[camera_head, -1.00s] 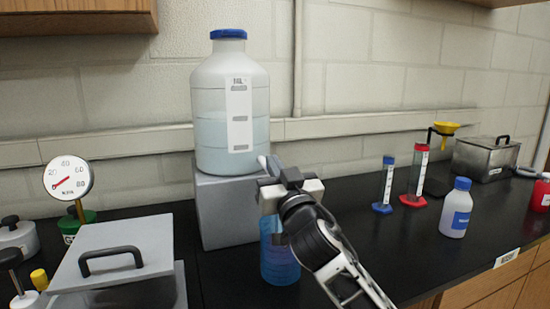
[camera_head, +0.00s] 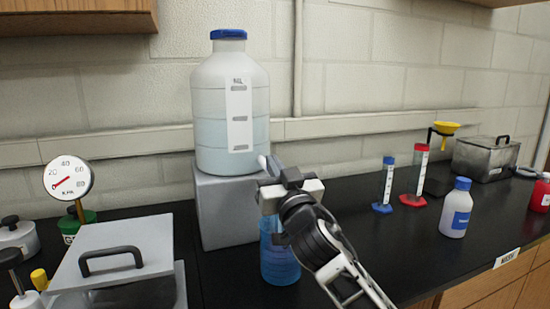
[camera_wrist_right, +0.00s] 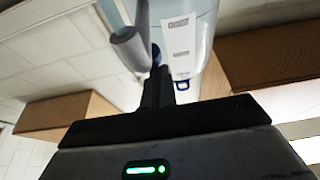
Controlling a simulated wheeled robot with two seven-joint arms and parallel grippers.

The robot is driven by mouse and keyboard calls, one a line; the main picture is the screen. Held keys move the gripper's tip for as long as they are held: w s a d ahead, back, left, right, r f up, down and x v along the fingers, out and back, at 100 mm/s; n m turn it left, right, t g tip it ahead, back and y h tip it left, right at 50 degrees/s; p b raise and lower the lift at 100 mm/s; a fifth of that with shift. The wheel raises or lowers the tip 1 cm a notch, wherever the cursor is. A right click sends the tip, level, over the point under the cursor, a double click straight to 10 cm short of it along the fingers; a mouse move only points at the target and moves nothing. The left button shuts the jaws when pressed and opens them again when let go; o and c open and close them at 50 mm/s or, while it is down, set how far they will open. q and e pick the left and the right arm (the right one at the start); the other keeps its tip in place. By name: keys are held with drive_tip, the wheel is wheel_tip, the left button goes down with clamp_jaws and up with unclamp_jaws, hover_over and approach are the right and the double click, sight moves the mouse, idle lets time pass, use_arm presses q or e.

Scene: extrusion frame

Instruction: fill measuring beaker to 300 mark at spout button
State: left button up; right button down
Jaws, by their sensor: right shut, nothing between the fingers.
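A large translucent carboy (camera_head: 212,100) with a blue cap and a white label stands on a grey block (camera_head: 222,208). Its grey spout (camera_head: 264,163) sticks out at the lower right and also shows in the right wrist view (camera_wrist_right: 130,48). A beaker (camera_head: 279,262) with blue liquid stands on the counter below the spout. My right gripper (camera_head: 272,178) is shut and empty at the spout, its fingers by the spout's button area; I cannot tell whether they touch. The gripper hides the beaker's top, and its marks are too small to read. My left gripper is out of view.
A pressure gauge (camera_head: 68,180) and a lidded box (camera_head: 120,258) stand at the left. Blue (camera_head: 387,182) and red (camera_head: 419,172) cylinders, a blue-capped bottle (camera_head: 456,210) and a metal bath (camera_head: 484,160) stand at the right. Dark counter (camera_head: 400,240) is clear between.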

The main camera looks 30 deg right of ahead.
drive_tip(key=shift+f, duration=0.2)
idle(0.3)
drive_tip(key=shift+r+p, duration=0.3)
wheel_tip(320, 180, up, 4)
drive_tip(key=shift+f+p, duration=0.2)
drive_tip(key=shift+p, duration=0.4)
use_arm(q)
drive_tip(key=b, duration=0.3)
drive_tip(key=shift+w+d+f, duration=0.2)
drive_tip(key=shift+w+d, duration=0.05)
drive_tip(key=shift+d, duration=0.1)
use_arm(e)
drive_tip(key=v, duration=1)
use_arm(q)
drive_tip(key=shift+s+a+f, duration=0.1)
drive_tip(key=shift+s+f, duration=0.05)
use_arm(e)
drive_tip(key=shift+r, duration=0.1)
